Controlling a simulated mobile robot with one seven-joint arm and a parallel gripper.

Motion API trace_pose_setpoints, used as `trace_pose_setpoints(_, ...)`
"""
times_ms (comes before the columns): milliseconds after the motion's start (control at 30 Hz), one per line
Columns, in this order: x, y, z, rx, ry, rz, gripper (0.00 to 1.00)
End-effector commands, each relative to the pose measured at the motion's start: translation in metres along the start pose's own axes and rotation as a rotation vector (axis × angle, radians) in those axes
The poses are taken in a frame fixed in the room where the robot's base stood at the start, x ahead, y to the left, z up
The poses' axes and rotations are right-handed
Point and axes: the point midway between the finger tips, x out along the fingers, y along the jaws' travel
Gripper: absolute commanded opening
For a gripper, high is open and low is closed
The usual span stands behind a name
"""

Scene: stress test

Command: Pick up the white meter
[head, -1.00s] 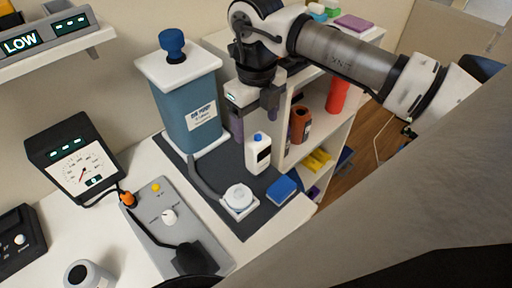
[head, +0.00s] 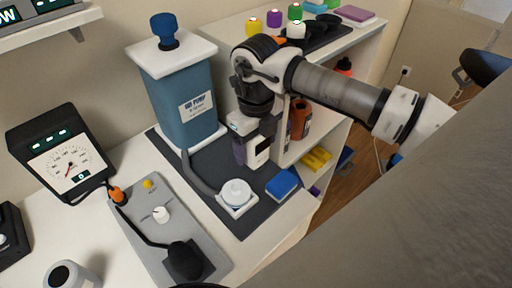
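The white meter (head: 258,151), a small upright white device with a dark face, stands on the dark mat (head: 220,213) in the head view. Its top and part of its left side are hidden by my gripper (head: 254,141). My gripper points down over the meter, with one finger at its left and the other at its upper right. I cannot tell whether the fingers touch it.
A blue air pump (head: 185,98) stands just left of my gripper. A white round piece on a square base (head: 237,195) and a blue block (head: 282,184) lie in front. A shelf (head: 318,136) with bottles is at the right. A dial gauge (head: 66,158) stands at the left.

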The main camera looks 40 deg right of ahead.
Motion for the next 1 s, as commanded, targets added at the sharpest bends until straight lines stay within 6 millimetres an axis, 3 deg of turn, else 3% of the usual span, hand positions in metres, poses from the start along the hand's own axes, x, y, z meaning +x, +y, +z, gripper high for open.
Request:
trace_pose_setpoints(33,0.000,0.000,0.000,0.000,0.000,0.000,0.69)
trace_pose_setpoints(400,-0.001,0.000,0.000,0.000,0.000,0.000,0.23)
trace_pose_setpoints(733,-0.012,0.000,0.000,0.000,-0.001,-0.001,0.23)
trace_pose_setpoints(867,-0.037,0.000,0.000,0.001,-0.001,-0.002,0.23)
trace_pose_setpoints(1000,-0.078,-0.001,0.000,0.001,-0.002,-0.002,0.23)
